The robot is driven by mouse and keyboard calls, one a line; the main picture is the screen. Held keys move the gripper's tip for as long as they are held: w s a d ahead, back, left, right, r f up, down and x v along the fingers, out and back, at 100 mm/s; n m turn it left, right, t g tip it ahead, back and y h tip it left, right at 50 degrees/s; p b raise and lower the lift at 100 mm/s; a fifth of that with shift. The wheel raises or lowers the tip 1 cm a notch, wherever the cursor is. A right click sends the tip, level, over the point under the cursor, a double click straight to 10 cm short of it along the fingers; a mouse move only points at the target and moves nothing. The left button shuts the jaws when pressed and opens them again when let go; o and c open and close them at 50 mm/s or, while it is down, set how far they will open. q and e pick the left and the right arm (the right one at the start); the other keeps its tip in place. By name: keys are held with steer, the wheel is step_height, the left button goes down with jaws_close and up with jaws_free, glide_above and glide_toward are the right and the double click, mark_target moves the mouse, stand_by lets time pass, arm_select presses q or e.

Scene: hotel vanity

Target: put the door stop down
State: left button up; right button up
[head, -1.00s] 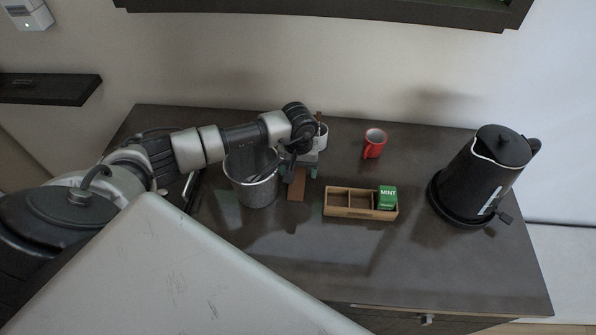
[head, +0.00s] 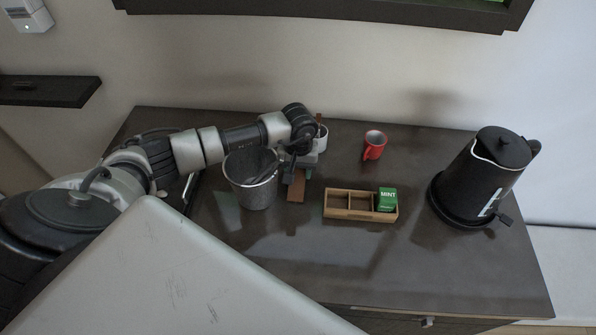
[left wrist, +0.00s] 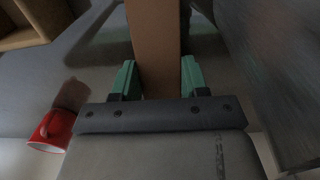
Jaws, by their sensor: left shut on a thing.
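The door stop is a brown wooden piece (head: 297,190), just right of the metal bucket in the head view. In the left wrist view the door stop (left wrist: 155,40) runs up between the green finger pads. My left gripper (head: 299,172) is shut on it, over the left half of the counter. The gripper hides part of the door stop, and I cannot tell whether its lower end touches the counter. My right gripper is not in view.
A metal bucket (head: 250,192) stands close left of the gripper, and a white cup (head: 322,143) close behind. A red mug (head: 375,145), a wooden tea box (head: 347,213) with a green mint packet (head: 387,199), and a black kettle (head: 484,178) stand to the right. The counter's front middle is clear.

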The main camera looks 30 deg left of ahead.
mark_target(298, 170)
arm_select(q)
steer(key=shift+r, duration=0.35)
step_height(298, 170, up, 2)
steer(key=shift+r+b, duration=0.25)
steer(key=shift+b, duration=0.65)
steer(key=d+r+b, duration=0.1)
steer(key=d+r, duration=0.1)
steer(key=d, duration=0.2)
steer(key=d+r+b, duration=0.1)
steer(key=d+r, duration=0.1)
steer(key=d, duration=0.1)
steer(key=d+r+b, duration=0.2)
steer(key=d+r, duration=0.1)
steer(key=d, duration=0.1)
steer(key=shift+s+d+r, duration=0.1)
steer(key=shift+s+d, duration=0.1)
steer(key=shift+d, duration=0.15)
steer(key=s+a+f+m, duration=0.1)
steer(key=s+m, duration=0.4)
steer(key=s, duration=0.7)
steer(key=shift+a, duration=0.6)
steer(key=shift+f, duration=0.1)
